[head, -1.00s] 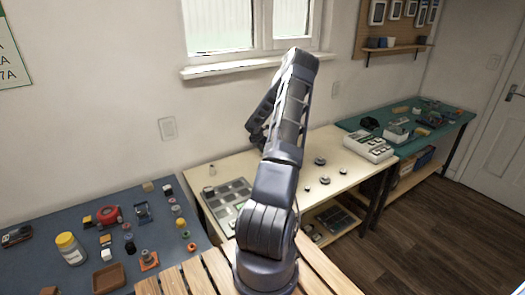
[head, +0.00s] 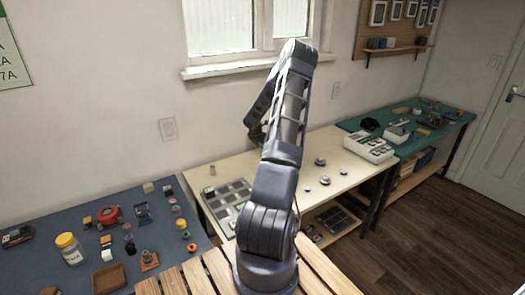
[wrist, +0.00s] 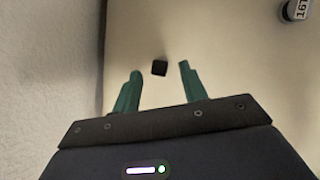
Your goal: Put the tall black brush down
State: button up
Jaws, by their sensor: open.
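In the wrist view, my gripper (wrist: 160,72) is open, with its two green fingers apart. A small dark block shape, which looks like the black brush (wrist: 159,68) seen end-on, shows between the fingertips. There are gaps on both sides of it, and neither finger appears to touch it. It is over a pale cream surface; I cannot tell its height or whether it stands upright. In the head view, my arm hides the gripper and the brush. The cream table (head: 325,148) is behind the arm.
A grey-white cylinder with a "167" label (wrist: 297,9) is at the upper right of the wrist view; a wall runs along the left. The cream table also holds a grey tray (head: 236,194), a white sectioned box (head: 369,149) and several small round parts.

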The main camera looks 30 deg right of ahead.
jog(key=s+a+r+m+h, duration=0.1)
jog(key=s+a+r+m, duration=0.25)
jog(key=a+r, duration=0.55)
jog(key=s+a+r+m, duration=0.2)
jog(key=s+a+r, duration=0.25)
jog(key=r, duration=0.95)
jog(key=s+a+r+m, duration=0.6)
jog(key=s+a+r, duration=0.3)
jog(key=a+r, duration=0.15)
jog(key=s+a+r+m+t+y, duration=0.1)
jog(key=s+a+m, duration=0.4)
jog(key=s, duration=0.8)
jog(key=s+a+r+m+t+y, duration=0.1)
jog(key=s+a+r+m+y, duration=0.3)
jog(key=s+a, duration=0.7)
jog(key=s+m, duration=0.2)
jog(key=shift+s+a+t, duration=0.3)
jog(key=shift+a+t, duration=0.05)
jog(key=shift+t, duration=0.05)
